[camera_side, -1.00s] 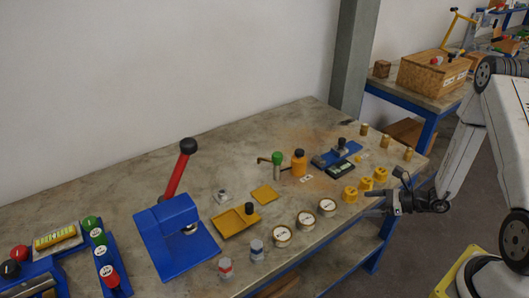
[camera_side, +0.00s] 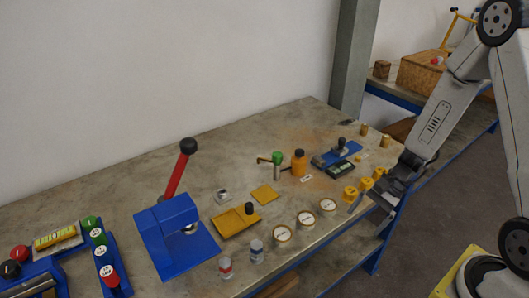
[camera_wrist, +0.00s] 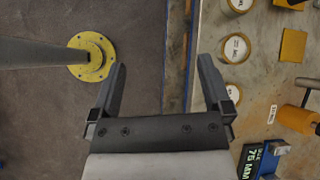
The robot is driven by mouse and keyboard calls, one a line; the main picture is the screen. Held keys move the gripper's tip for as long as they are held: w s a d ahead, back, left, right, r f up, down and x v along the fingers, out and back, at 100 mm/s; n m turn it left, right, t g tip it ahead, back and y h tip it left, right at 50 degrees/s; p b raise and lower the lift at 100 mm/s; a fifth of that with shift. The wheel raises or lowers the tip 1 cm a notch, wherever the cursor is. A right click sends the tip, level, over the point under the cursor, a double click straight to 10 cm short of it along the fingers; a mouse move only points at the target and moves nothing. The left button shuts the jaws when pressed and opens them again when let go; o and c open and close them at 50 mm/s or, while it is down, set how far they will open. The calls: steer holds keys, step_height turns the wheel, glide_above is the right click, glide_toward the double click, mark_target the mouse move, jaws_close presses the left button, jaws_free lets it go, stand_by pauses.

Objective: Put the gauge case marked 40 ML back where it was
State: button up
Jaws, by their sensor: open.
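Three round brass-rimmed gauge cases with white faces stand in a row along the front of the bench in the side view: left (camera_side: 282,235), middle (camera_side: 306,220) and right (camera_side: 327,206). In the wrist view they run down beside the bench edge: top (camera_wrist: 238,4), middle (camera_wrist: 236,48) and lower (camera_wrist: 233,94), the lower one partly behind a finger. Their numbers are too small to read surely, so I cannot tell which is 40 ML. My gripper (camera_wrist: 162,65) is open and empty, its fingers straddling the bench edge, to the right of the gauge cases in the side view.
Yellow flanged parts (camera_side: 350,193) stand close to my gripper. Two capped jars (camera_side: 257,251) stand left of the gauge cases.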

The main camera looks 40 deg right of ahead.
step_height(320, 180, up, 9)
steer(key=a+n+t+h, duration=0.1)
steer(key=a+n+h, duration=0.1)
steer(key=n+h, duration=0.6)
steer(key=n, duration=0.7)
steer(key=shift+a+t, duration=0.35)
steer(key=shift+t, duration=0.05)
steer(key=shift+c, duration=0.2)
